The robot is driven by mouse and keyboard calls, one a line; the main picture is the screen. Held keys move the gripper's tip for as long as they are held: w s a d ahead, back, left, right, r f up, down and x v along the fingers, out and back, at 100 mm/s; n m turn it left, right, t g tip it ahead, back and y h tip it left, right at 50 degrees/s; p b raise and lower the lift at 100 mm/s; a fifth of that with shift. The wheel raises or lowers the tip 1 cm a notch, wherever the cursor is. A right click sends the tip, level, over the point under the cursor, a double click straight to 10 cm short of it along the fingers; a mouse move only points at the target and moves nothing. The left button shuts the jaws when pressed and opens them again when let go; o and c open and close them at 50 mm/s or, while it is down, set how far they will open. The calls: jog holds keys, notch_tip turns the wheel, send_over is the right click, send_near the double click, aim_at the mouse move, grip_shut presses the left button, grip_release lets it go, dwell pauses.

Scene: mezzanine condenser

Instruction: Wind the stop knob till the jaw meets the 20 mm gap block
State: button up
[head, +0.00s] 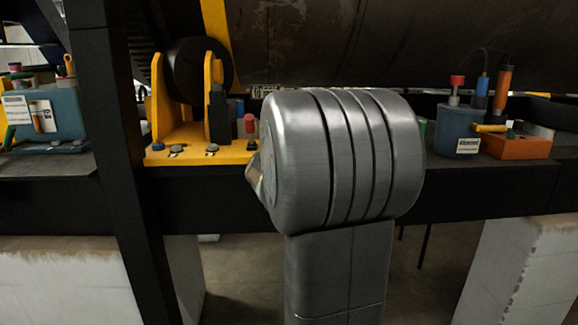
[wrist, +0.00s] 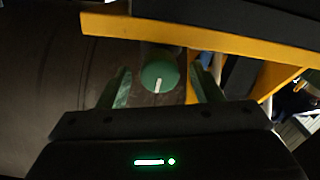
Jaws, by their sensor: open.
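The round green knob (wrist: 158,76) with a white pointer line shows in the wrist view, just under a yellow plate. The pointer line points toward the bottom of the picture. My gripper (wrist: 161,72) is open, with one finger on each side of the knob. Dark gaps show between the knob and both fingers, so they look apart. In the head view my grey arm hides the gripper and this knob. I cannot make out the jaw or the 20 mm gap block in either view.
In the head view a yellow bracket (head: 206,155) carries a black roller (head: 197,70), left of my arm. A black post (head: 115,150) rises at left.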

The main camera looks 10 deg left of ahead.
jog(key=s+d+m+b, duration=0.3)
jog(key=s+m, duration=0.4)
jog(key=s, duration=0.4)
jog(key=shift+s+d+f, duration=0.2)
jog(key=shift+d, duration=0.1)
dwell(0.5)
